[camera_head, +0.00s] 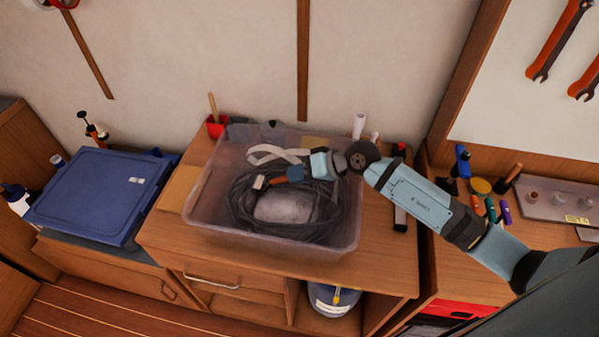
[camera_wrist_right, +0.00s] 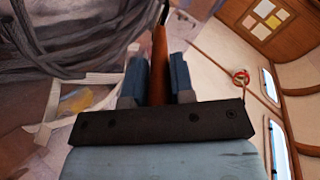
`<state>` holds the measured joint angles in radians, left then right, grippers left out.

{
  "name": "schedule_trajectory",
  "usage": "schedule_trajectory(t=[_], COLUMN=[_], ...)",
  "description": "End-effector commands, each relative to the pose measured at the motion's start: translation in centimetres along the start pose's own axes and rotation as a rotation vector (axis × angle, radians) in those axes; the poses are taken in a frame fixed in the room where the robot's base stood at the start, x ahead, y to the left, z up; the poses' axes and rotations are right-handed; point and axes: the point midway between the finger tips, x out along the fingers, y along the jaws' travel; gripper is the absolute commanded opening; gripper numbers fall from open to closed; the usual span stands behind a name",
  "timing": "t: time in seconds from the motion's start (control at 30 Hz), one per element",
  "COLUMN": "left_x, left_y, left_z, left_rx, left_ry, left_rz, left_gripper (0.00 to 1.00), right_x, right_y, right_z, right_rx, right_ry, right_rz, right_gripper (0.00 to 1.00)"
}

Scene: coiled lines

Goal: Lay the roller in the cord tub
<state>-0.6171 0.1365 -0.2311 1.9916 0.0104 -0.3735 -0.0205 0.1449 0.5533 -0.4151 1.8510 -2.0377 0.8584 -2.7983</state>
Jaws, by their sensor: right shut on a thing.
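The cord tub (camera_head: 203,205) is a clear plastic bin on the wooden cabinet, with dark coiled cord (camera_head: 240,205) and a pale grey lump inside. My right gripper (camera_head: 295,174) reaches in from the right over the tub and is shut on the roller (camera_head: 274,181). The roller shows an orange-brown handle and a small pale end pointing left, above the coils; I cannot tell whether it touches them. In the right wrist view the handle (camera_wrist_right: 160,62) stands between the two blue fingers (camera_wrist_right: 159,85). My left gripper is not in view.
A pale strap (camera_head: 276,153) lies at the tub's back. A red cup (camera_head: 215,126) stands behind its left corner, with white bottles (camera_head: 359,125) behind its right side. A blue lidded box (camera_head: 95,195) is at left. Markers and a tray (camera_head: 560,197) are at right.

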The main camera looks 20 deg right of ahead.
Motion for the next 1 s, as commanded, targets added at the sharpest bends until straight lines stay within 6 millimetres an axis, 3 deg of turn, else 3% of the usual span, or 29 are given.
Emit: schedule_trajectory(t=[0.03,0.17,0.57,0.67,1.0], left_x=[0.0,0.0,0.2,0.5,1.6], left_y=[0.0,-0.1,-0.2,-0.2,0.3], left_z=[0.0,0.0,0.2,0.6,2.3], left_rx=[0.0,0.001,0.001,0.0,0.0], left_ry=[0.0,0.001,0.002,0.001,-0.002], left_rz=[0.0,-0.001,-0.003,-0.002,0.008], left_gripper=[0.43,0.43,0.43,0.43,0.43], right_x=[0.0,0.0,-0.7,-2.0,-9.0], right_y=[0.0,0.0,0.2,0.3,0.3], right_z=[0.0,0.0,0.0,0.1,0.2], right_rx=[0.0,0.0,-0.001,-0.004,-0.003], right_ry=[0.001,0.0,0.0,0.0,-0.001], right_rz=[0.0,0.0,0.002,0.004,0.004], right_gripper=[0.25,0.53,0.53,0.53,0.53])
